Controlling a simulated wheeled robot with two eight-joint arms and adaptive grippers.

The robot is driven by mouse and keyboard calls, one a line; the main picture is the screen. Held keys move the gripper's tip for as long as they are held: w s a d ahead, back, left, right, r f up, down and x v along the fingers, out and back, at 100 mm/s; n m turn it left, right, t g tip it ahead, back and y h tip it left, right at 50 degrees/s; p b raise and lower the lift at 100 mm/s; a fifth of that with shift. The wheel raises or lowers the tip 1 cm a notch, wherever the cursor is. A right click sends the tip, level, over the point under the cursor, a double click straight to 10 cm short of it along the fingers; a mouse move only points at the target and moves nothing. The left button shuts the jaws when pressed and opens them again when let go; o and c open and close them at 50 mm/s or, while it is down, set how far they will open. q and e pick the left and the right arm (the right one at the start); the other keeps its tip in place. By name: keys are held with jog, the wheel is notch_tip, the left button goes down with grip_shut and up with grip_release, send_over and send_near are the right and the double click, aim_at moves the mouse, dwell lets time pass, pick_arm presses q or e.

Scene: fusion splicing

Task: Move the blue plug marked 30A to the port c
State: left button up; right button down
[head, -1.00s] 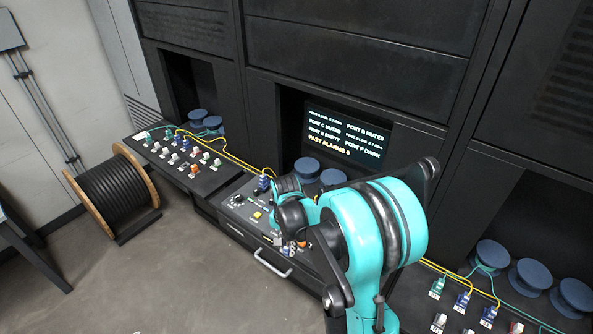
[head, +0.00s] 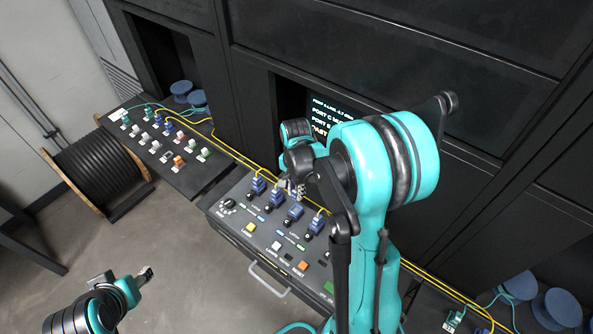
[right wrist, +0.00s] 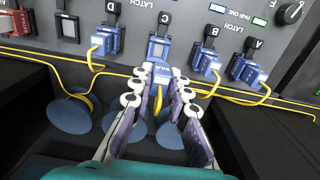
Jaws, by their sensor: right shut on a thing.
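A blue plug (right wrist: 160,73) with a pale marked end and a yellow cable sits between the fingers of my right gripper (right wrist: 163,90) in the right wrist view. The gripper is shut on it. The mark is too small to read surely. I cannot tell whether the plug is fully seated. In the head view my right gripper (head: 297,188) is over the back of the console (head: 228,232). My left gripper (head: 146,273) is away over the floor at the lower left, apparently empty.
Blue plugs with yellow cables stand at port B (right wrist: 207,60), port A (right wrist: 247,70) and port D (right wrist: 103,40). A side panel (head: 205,182) with several small plugs lies left, beside a cable reel (head: 95,170). My right arm hides much of the console's right side.

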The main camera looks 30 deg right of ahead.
jog(key=shift+s+a+r, duration=0.1)
jog(key=shift+s+a, duration=0.2)
jog(key=shift+s, duration=0.1)
jog(key=shift+s+f+b, duration=0.15)
jog(key=shift+f+b, duration=0.05)
jog(key=shift+b, duration=0.15)
jog(key=f, duration=0.1)
jog(key=f+b, duration=0.1)
jog(key=shift+w+d+f+b, duration=0.1)
jog(key=shift+w+f+b, duration=0.2)
jog(key=shift+s+f+b, duration=0.15)
jog(key=shift+f+b, duration=0.55)
jog(key=shift+f, duration=0.25)
pick_arm(q)
jog(key=f, duration=0.3)
jog(key=shift+s+a+f, duration=0.25)
jog(key=shift+s+f, duration=0.1)
jog(key=shift+s, duration=0.05)
pick_arm(e)
jog(key=shift+f, duration=0.2)
pick_arm(q)
jog(key=shift+f+b, duration=0.3)
jog(key=shift+b, duration=0.1)
jog(key=shift+f+b, duration=0.55)
jog(key=shift+f, duration=0.05)
pick_arm(e)
jog(key=shift+f, duration=0.6)
jog(key=c, duration=1.4)
grip_release()
